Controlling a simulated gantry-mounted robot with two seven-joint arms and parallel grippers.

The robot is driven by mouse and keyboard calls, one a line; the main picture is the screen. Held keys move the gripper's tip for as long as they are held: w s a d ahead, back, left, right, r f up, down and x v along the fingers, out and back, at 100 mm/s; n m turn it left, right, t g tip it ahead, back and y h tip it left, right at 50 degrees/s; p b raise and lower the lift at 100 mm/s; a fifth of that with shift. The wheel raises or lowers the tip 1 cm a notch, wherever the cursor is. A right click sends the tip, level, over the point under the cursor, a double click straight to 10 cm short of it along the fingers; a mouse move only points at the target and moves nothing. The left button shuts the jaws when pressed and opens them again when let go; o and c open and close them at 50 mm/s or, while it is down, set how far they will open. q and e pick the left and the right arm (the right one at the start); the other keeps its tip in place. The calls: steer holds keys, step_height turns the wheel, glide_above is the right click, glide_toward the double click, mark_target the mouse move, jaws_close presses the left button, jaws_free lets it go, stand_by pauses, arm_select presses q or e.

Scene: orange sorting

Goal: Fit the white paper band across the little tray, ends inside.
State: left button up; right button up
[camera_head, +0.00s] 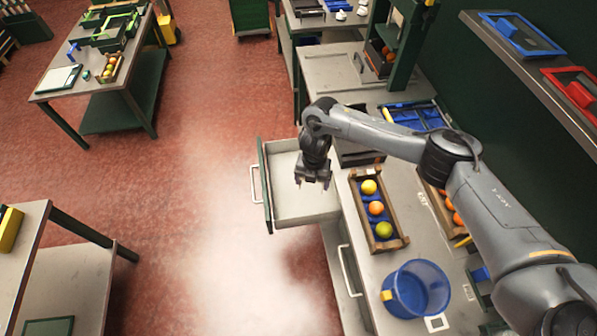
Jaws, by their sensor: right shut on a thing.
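The little tray (360,226) is a narrow wooden tray on the grey bench, with blue lining. It holds a yellow fruit (369,187), an orange fruit (376,208) and a green fruit (384,229) in a row. My right gripper (313,183) points down over the open drawer, left of the little tray and apart from it. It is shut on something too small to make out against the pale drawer. I cannot make out the white paper band. My left gripper is not in view.
The open drawer (290,211) juts left from the bench. A blue bucket (421,290) stands nearer on the bench. Another wooden crate (437,208) with oranges is right of the little tray, partly behind my arm. Blue bins (415,115) lie farther back.

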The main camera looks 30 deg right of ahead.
steer(key=s+d+n+p, duration=0.3)
steer(key=s+d+p, duration=0.3)
steer(key=s+d, duration=0.15)
arm_select(q)
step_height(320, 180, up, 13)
steer(key=p, duration=0.5)
arm_select(e)
steer(key=r+n, duration=0.1)
steer(key=n, duration=0.1)
glide_above(379, 205)
steer(key=shift+w+a+f+b, duration=0.15)
steer(key=shift+f+b, duration=0.95)
steer(key=shift+f, duration=0.25)
step_height(379, 205, down, 6)
steer(key=b, duration=0.5)
steer(key=shift+f+b, duration=0.15)
steer(key=shift+b, duration=0.2)
steer(key=shift+f+b, duration=0.35)
steer(key=shift+f, duration=0.05)
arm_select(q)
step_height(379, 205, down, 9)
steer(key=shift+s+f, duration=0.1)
arm_select(e)
steer(key=shift+f, duration=0.15)
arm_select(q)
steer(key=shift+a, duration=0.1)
arm_select(e)
steer(key=o, duration=0.8)
steer(key=shift+f, duration=0.1)
steer(key=shift+c, duration=0.2)
